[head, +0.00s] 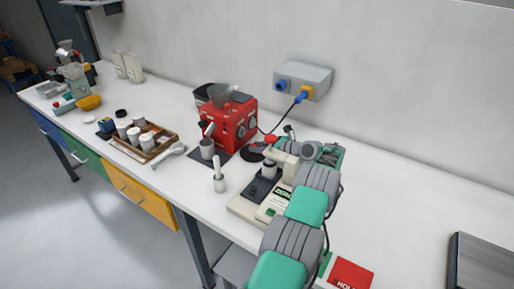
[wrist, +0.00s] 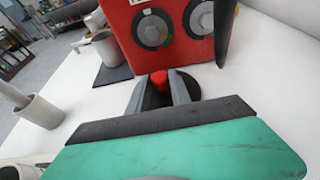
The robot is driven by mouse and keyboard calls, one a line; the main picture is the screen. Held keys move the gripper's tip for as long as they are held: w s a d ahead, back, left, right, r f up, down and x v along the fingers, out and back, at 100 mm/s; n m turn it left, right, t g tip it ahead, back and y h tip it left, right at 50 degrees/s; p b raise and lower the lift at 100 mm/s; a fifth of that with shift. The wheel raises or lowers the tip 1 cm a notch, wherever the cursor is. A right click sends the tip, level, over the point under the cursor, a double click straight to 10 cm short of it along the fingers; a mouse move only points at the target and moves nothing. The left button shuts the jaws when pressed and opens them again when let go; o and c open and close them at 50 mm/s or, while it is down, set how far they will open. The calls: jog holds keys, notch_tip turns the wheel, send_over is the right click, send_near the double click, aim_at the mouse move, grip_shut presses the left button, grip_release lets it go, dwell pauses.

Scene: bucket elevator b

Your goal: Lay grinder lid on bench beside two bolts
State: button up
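The grinder lid (head: 250,152) shows as a dark disc at the foot of the red grinder (head: 236,127), low over or on the white bench. A red knob (wrist: 159,79) shows in the wrist view, with dark material around it. My gripper (head: 274,144) is at the lid; in the wrist view its two grey fingers (wrist: 162,90) stand on either side of the knob. I cannot tell whether they press on it. The fingers hide much of the lid, so contact with the bench is unclear. I cannot make out the two bolts.
A grey cup (head: 207,150) stands on a dark mat before the grinder. A white pot with a tool (head: 218,182) and a beige device (head: 250,205) stand nearer. A wooden tray (head: 146,145) is left. A cable runs from the wall box (head: 303,78).

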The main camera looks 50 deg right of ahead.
jog(key=o, duration=0.4)
jog(key=shift+r, duration=0.15)
jog(key=shift+s+r+p, duration=0.15)
jog(key=shift+r+p, duration=0.05)
jog(key=shift+p, duration=0.1)
jog(key=b+v, duration=0.2)
jog(key=v, duration=0.9)
jog(key=shift+s+r, duration=0.1)
jog(key=shift+s, duration=0.25)
